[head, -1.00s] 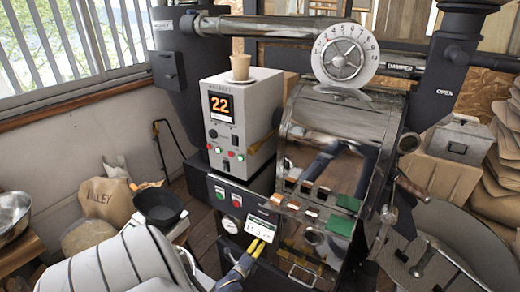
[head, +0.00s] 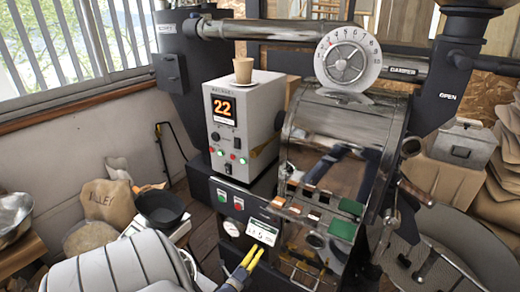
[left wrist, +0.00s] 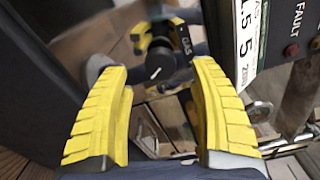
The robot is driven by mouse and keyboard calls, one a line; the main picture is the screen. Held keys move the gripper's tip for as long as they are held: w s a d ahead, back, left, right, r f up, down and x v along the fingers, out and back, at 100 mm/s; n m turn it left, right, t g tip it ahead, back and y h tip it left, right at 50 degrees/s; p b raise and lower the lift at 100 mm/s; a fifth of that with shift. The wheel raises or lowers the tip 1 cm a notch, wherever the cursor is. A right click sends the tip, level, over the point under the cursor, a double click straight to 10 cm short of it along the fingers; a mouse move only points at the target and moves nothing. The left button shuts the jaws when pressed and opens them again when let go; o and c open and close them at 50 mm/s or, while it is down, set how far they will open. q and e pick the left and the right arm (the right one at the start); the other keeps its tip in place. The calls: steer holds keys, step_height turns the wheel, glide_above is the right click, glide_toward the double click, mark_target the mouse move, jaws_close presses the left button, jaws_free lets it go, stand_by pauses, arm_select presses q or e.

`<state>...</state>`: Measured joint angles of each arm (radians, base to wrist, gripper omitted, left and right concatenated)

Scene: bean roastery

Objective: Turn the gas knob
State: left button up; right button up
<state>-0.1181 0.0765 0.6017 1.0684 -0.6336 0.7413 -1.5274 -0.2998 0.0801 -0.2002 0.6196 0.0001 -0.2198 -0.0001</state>
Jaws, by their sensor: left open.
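In the head view my left gripper (head: 251,256) is low at the front of the roaster, just below the white display (head: 262,232). The knob is not clear in the head view. My right gripper is not in view.
The roaster's control box (head: 241,120) shows 22 and carries a paper cup (head: 243,70). A steel drawer (head: 298,275) and a green block (head: 343,229) are right of the gripper. A black pan (head: 161,208) and a sack (head: 108,203) stand left.

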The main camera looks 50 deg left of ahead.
arm_select(q)
steer(key=v, duration=0.7)
steer(key=shift+s, duration=0.1)
